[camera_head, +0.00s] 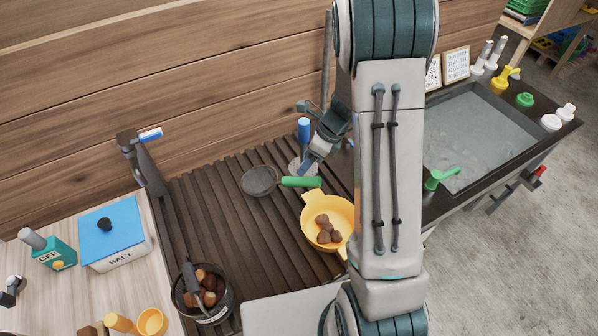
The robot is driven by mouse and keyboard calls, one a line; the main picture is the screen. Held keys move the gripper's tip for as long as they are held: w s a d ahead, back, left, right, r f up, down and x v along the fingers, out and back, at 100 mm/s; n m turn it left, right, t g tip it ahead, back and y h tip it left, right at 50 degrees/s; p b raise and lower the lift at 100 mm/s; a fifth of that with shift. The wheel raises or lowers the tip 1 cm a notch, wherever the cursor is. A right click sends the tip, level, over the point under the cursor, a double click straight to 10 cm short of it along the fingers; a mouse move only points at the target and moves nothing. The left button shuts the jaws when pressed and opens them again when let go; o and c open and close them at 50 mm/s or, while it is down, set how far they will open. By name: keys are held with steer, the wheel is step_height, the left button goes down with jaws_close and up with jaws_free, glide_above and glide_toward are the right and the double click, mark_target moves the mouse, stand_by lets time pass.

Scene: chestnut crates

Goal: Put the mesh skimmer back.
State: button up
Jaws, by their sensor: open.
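A mesh skimmer with a round dark mesh head (260,181) and a green handle (301,182) lies on the dark slatted surface, its handle pointing right. A yellow bowl (311,238) with brown chestnuts stands just below the handle's end. My gripper (311,162) is open, above and slightly right of the green handle, seemingly empty and apart from it. Its fingers point down and left. A blue upright handle (303,128) shows just left of my gripper, over a round pale piece partly hidden by the fingers. My arm hides the area to the right.
A dark pot (226,318) of chestnuts stands at lower left. A salt box (122,258) with a blue lid sits on the pale counter. A dark post with a blue-tipped peg (150,134) rises at the left. A water-filled sink (470,130) lies right. The slats left of the skimmer are clear.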

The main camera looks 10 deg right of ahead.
steer(key=s+r+n+h, duration=0.1)
steer(key=s+r+n, duration=0.3)
steer(key=r+n, duration=0.25)
steer(key=s+r+n+h, duration=0.1)
steer(key=s+r+n, duration=0.4)
steer(key=r, duration=0.3)
steer(key=s+r+n+t+h, duration=0.3)
steer(key=s+r+n, duration=0.2)
steer(key=s+n, duration=0.5)
steer(key=n, duration=0.3)
steer(key=shift+s+d+r+t, duration=0.15)
steer(key=shift+s+r+t, duration=0.15)
steer(key=shift+s+r, duration=0.1)
steer(key=shift+f+b, duration=0.4)
steer(key=shift+b, duration=0.05)
